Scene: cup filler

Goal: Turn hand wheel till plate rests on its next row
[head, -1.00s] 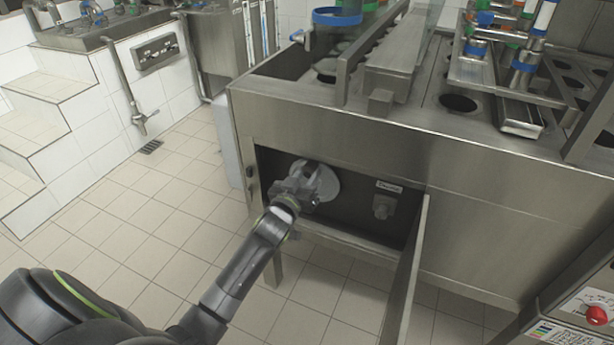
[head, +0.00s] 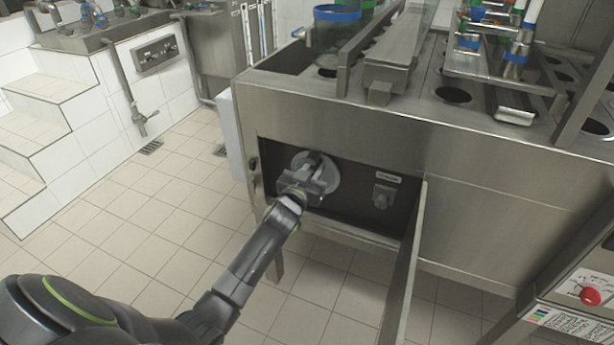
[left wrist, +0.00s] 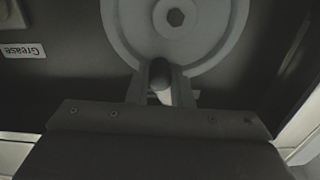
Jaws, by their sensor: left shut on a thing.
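The hand wheel (head: 325,176) is a pale grey disc inside the open recess at the front of the steel filler machine. In the left wrist view the wheel (left wrist: 210,45) fills the top, with a hex bolt at its hub and a handle knob (left wrist: 160,75) near its lower rim. My left gripper (head: 308,178) reaches into the recess in front of the wheel. In the left wrist view the gripper (left wrist: 160,92) has its fingers on both sides of the handle, shut on it. My right gripper is not in view. I cannot make out the plate's row from here.
The recess door (head: 405,275) stands open to the right of the wheel. A grey fitting (head: 382,196) under a label sits right of the wheel. A red knob (head: 590,296) is at far right. Tiled floor (head: 130,215) is clear on the left.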

